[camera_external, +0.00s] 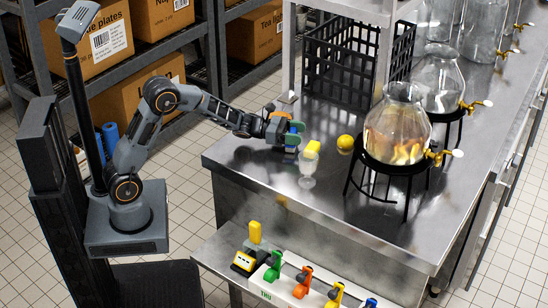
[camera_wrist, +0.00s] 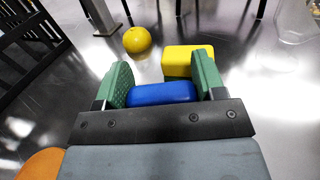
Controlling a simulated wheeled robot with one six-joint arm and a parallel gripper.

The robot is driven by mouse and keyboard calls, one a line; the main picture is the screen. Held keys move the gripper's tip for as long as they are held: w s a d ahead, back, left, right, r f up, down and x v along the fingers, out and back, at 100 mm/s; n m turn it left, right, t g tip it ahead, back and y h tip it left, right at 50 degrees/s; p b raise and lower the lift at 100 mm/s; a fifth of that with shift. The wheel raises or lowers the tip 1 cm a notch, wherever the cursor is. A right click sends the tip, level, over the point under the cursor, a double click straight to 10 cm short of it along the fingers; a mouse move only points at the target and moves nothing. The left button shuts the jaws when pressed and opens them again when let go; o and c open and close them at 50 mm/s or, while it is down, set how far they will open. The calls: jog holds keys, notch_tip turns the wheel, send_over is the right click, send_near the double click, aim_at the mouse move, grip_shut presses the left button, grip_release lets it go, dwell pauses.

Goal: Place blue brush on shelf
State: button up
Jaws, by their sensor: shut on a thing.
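My gripper (camera_external: 294,138) is over the steel table near its left end. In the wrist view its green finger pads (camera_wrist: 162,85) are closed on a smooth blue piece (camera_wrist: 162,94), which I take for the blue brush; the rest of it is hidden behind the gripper. In the external view the fingers mostly hide the blue piece, and its height above the table is hard to tell. The lower shelf (camera_external: 212,250) runs along the table's front, below the tabletop.
A yellow ball (camera_external: 345,142) sits farther right, near a glass dispenser (camera_external: 397,130) on a black stand. The shelf holds a rack (camera_external: 268,291) of coloured tools. A black crate (camera_external: 340,75) stands behind.

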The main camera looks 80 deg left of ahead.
jog(key=shift+f, duration=0.2)
jog(key=o, duration=0.9)
jog(key=shift+o, duration=0.2)
jog(key=shift+r, duration=0.15)
jog(key=shift+r, duration=0.2)
jog(key=v, duration=1.1)
jog(key=shift+f+b, duration=0.15)
jog(key=shift+b, duration=0.2)
jog(key=shift+s+a, duration=0.2)
jog(key=shift+s, duration=0.2)
jog(key=c, duration=0.6)
